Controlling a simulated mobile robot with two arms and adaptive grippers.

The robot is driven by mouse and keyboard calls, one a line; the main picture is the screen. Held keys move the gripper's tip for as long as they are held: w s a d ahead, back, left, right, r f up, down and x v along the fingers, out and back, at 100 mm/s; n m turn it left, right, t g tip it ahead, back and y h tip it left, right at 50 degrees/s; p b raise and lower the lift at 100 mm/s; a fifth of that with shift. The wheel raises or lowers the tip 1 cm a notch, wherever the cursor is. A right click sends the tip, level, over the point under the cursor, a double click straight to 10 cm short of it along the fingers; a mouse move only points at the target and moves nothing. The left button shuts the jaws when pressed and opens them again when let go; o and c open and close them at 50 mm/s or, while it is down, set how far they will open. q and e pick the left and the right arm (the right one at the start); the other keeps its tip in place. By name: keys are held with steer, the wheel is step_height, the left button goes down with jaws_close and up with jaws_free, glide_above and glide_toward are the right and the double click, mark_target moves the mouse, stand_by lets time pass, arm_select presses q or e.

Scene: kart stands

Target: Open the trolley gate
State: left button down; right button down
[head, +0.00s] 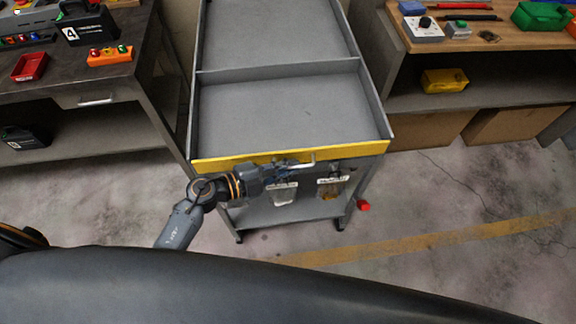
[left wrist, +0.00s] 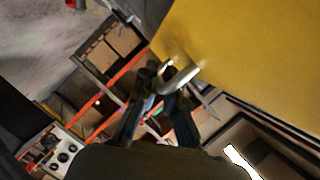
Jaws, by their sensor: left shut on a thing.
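The grey trolley (head: 275,105) stands in front of me, its flat top split by a divider. Its yellow gate (head: 235,162) runs across the near end, level with the rim, and looks closed. A pale metal handle (head: 305,162) sticks out from the gate's middle. My left gripper (head: 286,169) is at the handle, shut on it. In the left wrist view the fingers (left wrist: 165,88) are at the curved handle (left wrist: 179,77), beside the yellow gate face (left wrist: 245,60). The fingertips are partly hidden by the handle. My right gripper is not in view.
A dark workbench (head: 130,90) stands at the left and a wooden-topped bench (head: 420,38) at the right, both with tools and bins. A small red object (head: 363,206) is near the trolley's right leg. Bare floor (head: 450,195) lies to the right.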

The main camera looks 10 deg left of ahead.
arm_select(q)
steer(key=shift+s+f+m+b, duration=0.15)
steer(key=shift+f+m+b, duration=0.3)
steer(key=shift+b, duration=0.2)
steer(key=shift+s+d+f+m+t+h+b, duration=0.1)
steer(key=shift+s+f+m+t+h+b, duration=0.15)
steer(key=shift+m+t+b, duration=0.85)
steer(key=shift+s+d+f+m+g+h+b, duration=0.1)
steer(key=shift+s+f+m+g+h+b, duration=0.3)
steer(key=shift+b, duration=1.55)
steer(key=shift+d+f+m+t+h+b, duration=0.1)
steer(key=shift+f+m+t+b, duration=0.2)
steer(key=shift+m+t+b, duration=0.9)
steer(key=shift+n+g+b, duration=0.25)
steer(key=shift+g+b, duration=0.05)
steer(key=shift+g, duration=0.3)
steer(key=c, duration=1.7)
jaws_free()
steer(key=shift+a, duration=0.1)
steer(key=v, duration=1.2)
steer(key=shift+r, duration=0.15)
